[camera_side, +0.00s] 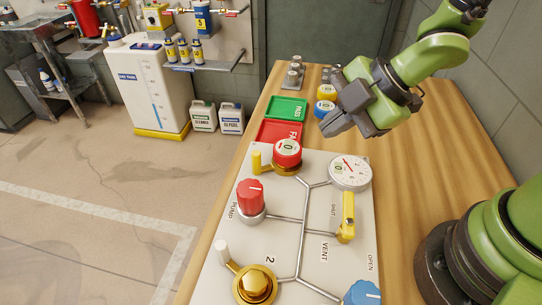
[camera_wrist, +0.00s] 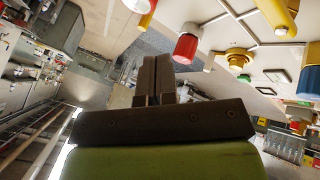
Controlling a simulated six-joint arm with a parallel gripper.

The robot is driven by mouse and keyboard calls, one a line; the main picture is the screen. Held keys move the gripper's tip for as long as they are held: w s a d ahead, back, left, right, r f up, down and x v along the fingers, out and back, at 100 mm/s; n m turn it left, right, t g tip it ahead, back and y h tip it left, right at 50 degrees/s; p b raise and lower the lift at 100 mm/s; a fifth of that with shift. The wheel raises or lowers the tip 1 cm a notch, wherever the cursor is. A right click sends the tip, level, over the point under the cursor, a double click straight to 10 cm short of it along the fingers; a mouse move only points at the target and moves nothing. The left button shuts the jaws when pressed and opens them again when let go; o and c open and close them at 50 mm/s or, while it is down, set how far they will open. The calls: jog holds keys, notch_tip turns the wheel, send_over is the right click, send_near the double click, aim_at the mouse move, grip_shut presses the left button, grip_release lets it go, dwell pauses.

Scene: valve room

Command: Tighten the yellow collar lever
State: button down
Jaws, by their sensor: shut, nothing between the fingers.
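The yellow collar lever (camera_side: 256,162) is a short yellow handle at the panel's far left. It stands beside the brass collar (camera_side: 286,169) under a red cap marked 0 (camera_side: 288,150). My gripper (camera_side: 338,122) is shut and empty, above and to the right of the collar in the picture, apart from it. The shut fingers (camera_wrist: 155,80) also show in the wrist view, with nothing between them. I cannot surely pick out the yellow collar lever in the wrist view.
Green (camera_side: 287,108) and red (camera_side: 280,132) trays lie beyond. Bare wood (camera_side: 430,180) is at right.

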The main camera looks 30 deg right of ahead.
jog(key=shift+s+a+f+n+g+y, duration=0.4)
jog(key=shift+a+f+n+y, duration=0.1)
jog(key=shift+a+f+n, duration=0.15)
jog(key=x, duration=0.9)
jog(key=w, duration=0.2)
jog(key=w+a, duration=0.1)
jog(key=shift+f, duration=0.35)
jog(key=shift+w+a, duration=0.1)
jog(key=shift+w, duration=0.6)
